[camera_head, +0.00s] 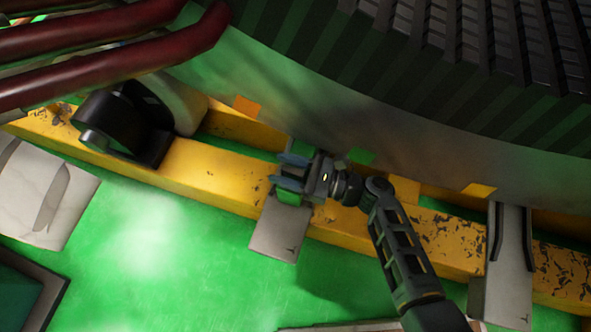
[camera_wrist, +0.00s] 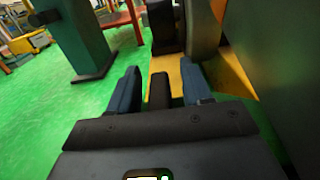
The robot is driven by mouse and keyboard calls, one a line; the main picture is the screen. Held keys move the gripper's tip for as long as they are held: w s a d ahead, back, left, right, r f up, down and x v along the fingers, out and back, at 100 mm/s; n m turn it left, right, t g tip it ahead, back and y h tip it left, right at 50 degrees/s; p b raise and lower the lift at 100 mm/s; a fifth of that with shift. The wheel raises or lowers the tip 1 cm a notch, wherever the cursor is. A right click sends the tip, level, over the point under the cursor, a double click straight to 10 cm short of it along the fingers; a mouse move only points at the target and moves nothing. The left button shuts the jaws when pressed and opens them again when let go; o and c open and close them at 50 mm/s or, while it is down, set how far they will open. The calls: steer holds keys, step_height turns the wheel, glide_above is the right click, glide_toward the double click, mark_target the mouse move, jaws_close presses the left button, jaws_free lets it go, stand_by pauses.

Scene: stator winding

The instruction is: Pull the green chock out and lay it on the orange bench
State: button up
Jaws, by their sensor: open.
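My gripper (camera_head: 281,171) is over the yellow beam in the head view, its two blue fingers apart and pointing left. A green block (camera_head: 289,197), which looks like the green chock, shows just below the lower finger, at the top of a grey plate. The gripper partly hides it, and I cannot tell whether they touch. In the wrist view my gripper (camera_wrist: 159,80) is open, with a dark piece between the fingers that I cannot identify. The green chock is not clear there. An orange-red bench-like frame (camera_wrist: 122,20) stands in the background of the wrist view.
The scratched yellow beam (camera_head: 215,172) runs below the large curved stator (camera_head: 330,100). A black round part (camera_head: 120,125) sits on the beam at left. A grey bracket (camera_head: 510,265) stands at right. Dark red pipes (camera_head: 110,65) cross the upper left.

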jaws_close()
stand_by(0.5)
